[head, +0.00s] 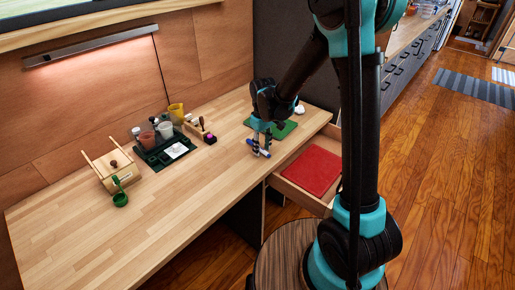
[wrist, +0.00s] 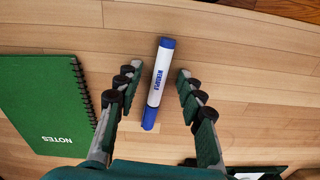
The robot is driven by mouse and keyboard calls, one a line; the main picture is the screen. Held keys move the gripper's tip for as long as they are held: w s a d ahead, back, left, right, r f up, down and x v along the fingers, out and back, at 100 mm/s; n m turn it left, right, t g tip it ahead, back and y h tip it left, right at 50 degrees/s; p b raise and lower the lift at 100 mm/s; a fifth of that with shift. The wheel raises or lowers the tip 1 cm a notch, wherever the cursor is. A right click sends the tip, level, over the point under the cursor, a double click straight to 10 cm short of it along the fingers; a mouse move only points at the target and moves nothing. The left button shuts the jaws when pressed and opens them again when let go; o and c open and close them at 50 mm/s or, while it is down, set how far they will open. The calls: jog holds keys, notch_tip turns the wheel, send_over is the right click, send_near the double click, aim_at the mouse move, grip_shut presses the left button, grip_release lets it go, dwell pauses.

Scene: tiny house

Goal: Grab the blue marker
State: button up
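The blue marker (wrist: 155,88) has a white body, blue ends and blue lettering. In the wrist view it lies between the two fingers of my gripper (wrist: 159,75), with gaps on both sides. The fingers are open and not touching it. In the head view my gripper (head: 261,141) points down close to the wooden desktop near its front edge. A blue end of the marker (head: 249,141) shows beside the fingers, and the fingers partly hide the rest.
A green notebook (wrist: 45,100) lies left of the marker in the wrist view. An open drawer (head: 290,186) holding a red book (head: 313,170) sits below the desk's front edge. A dark green organizer (head: 158,158) with cups stands further left. The desktop's left front is clear.

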jog(key=shift+c, duration=0.6)
grip_shut()
